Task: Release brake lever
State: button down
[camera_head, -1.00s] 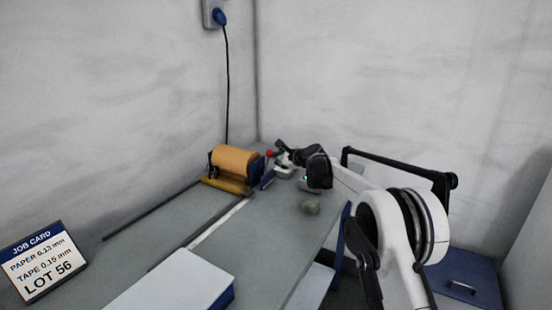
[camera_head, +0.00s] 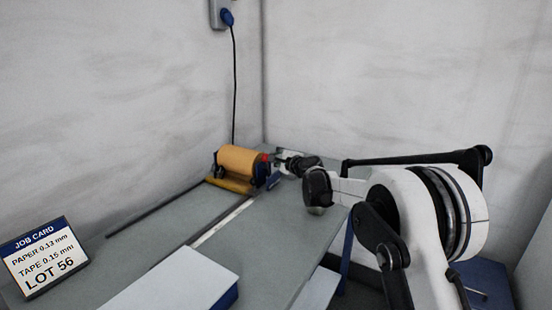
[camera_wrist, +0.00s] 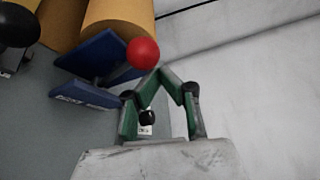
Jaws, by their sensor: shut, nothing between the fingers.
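The brake lever shows as a red ball knob (camera_wrist: 143,52) in the wrist view, beside the blue stand (camera_wrist: 95,65) that holds the copper-coloured roll (camera_wrist: 120,14). In the head view the roll (camera_head: 240,160) sits on its stand at the far end of the table, and the red knob (camera_head: 266,157) is at its right end. My gripper (camera_wrist: 160,74) has its green fingers shut with nothing between them. Its tips are right next to the knob in the picture; I cannot tell whether they touch it. The lever's shaft is mostly hidden.
A grey table (camera_head: 180,235) carries a white-topped block (camera_head: 175,280) at the front, a job card (camera_head: 45,258) at left and a long dark bar (camera_head: 150,212). A wall stands close behind the roll. A black knob (camera_wrist: 18,25) shows at the wrist view's upper left.

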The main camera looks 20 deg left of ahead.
jog(key=shift+s+a, duration=0.15)
jog(key=shift+s, duration=0.65)
jog(key=shift+s+a+f+b, duration=0.15)
jog(key=shift+s+b, duration=0.1)
jog(key=shift+s, duration=0.3)
jog(key=shift+s+d+f+b, duration=0.1)
jog(key=shift+s+b, duration=0.1)
jog(key=shift+s, duration=0.3)
jog(key=shift+s+a, duration=0.15)
jog(key=shift+s, duration=0.05)
jog(key=shift+w+r, duration=0.2)
jog(key=shift+w, duration=0.25)
jog(key=s+d+p, duration=0.1)
jog(key=s+d, duration=0.2)
jog(key=d, duration=0.6)
jog(key=shift+d+f, duration=0.3)
jog(key=shift+f, duration=0.1)
